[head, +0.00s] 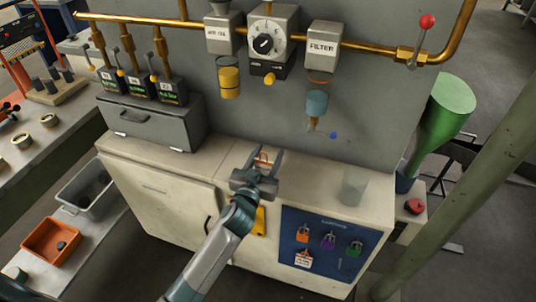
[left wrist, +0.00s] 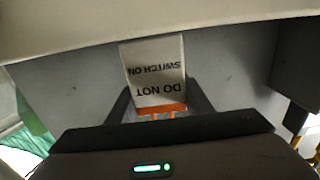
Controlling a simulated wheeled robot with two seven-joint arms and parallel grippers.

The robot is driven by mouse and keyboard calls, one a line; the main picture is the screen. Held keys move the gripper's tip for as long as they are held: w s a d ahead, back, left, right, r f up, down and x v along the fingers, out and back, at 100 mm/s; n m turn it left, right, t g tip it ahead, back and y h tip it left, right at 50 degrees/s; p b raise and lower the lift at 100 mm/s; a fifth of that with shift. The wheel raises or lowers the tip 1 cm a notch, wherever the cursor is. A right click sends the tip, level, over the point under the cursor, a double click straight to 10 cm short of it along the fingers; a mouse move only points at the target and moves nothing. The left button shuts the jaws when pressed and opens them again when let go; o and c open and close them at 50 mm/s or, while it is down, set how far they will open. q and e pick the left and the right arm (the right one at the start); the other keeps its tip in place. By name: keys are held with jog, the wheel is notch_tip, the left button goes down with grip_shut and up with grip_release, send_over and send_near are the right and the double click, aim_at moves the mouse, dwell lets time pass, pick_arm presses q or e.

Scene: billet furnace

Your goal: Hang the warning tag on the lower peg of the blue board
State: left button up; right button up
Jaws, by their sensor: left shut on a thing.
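My left gripper (head: 264,158) is above the white cabinet top. It is shut on the warning tag (left wrist: 157,75), a white card with an orange end reading "DO NOT SWITCH ON", upside down between the fingers in the left wrist view (left wrist: 157,108). In the head view only a small orange-and-white bit of the held tag (head: 263,157) shows. The blue board (head: 296,226) is on the cabinet front, right of and below my gripper. Orange, purple and green padlocks hang along it. Another white-and-red tag (head: 303,259) hangs at its lower left. A small lower peg (head: 340,264) shows faintly. My right gripper is not in view.
A clear glass (head: 353,188) stands on the cabinet top at right. A grey drawer box (head: 152,122) stands at left. Gauges, a filter unit (head: 323,38) and brass pipe line the wall behind. A yellow item (head: 260,222) is on the cabinet front beside my arm.

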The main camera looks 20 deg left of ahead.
pick_arm(q)
jog(key=shift+f, duration=0.2)
jog(key=o, duration=1.1)
